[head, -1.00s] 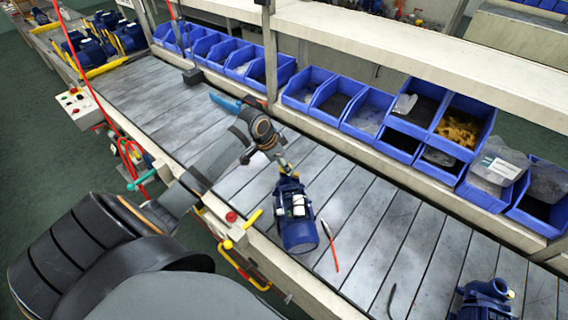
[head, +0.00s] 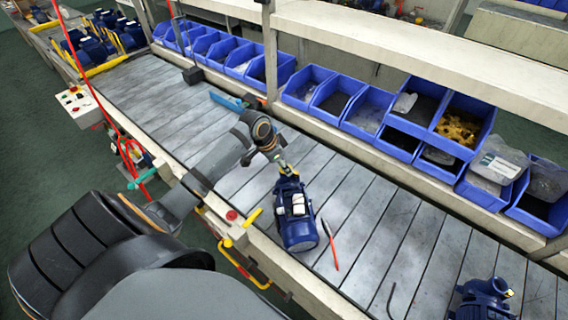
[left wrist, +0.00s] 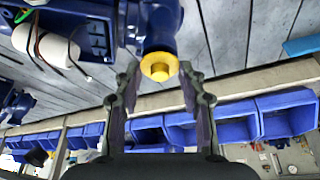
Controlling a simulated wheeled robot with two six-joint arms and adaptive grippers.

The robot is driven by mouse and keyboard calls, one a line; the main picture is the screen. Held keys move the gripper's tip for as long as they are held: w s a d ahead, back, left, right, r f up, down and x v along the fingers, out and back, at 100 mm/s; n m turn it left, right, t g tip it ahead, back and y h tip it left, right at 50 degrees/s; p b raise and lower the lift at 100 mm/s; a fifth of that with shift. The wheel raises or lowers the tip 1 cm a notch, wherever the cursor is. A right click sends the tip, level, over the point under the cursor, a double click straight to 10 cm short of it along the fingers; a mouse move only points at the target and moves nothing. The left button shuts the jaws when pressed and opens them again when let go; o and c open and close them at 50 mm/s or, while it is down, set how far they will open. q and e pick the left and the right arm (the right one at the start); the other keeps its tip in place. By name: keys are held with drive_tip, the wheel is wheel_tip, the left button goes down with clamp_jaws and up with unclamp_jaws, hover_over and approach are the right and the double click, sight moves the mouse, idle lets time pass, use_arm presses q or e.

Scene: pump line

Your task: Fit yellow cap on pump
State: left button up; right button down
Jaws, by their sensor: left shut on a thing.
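The yellow cap (left wrist: 159,67) is at the end of the pump's blue port (left wrist: 160,25) in the left wrist view. It lines up with the port and appears to touch it; how far it is seated I cannot tell. My left gripper (left wrist: 160,88) has one finger on each side of the cap and is shut on it. In the head view this gripper (head: 284,167) is at the pump's far end, where the cap is mostly hidden. My right gripper is out of view.
A screwdriver with a red handle (head: 334,257) lies right of the pump. Another blue pump (head: 485,298) is at the bottom right. Blue bins (head: 335,95) line the back edge. A blue object (head: 227,101) lies beyond my left arm. The slats (head: 375,230) between the pumps are mostly clear.

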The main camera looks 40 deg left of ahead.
use_arm(q)
drive_tip(key=shift+f, duration=0.5)
idle(0.8)
drive_tip(key=o, duration=0.8)
drive_tip(key=shift+p+v, duration=1)
drive_tip(key=shift+p, duration=0.25)
drive_tip(key=p+v, duration=0.4)
drive_tip(key=p, duration=0.1)
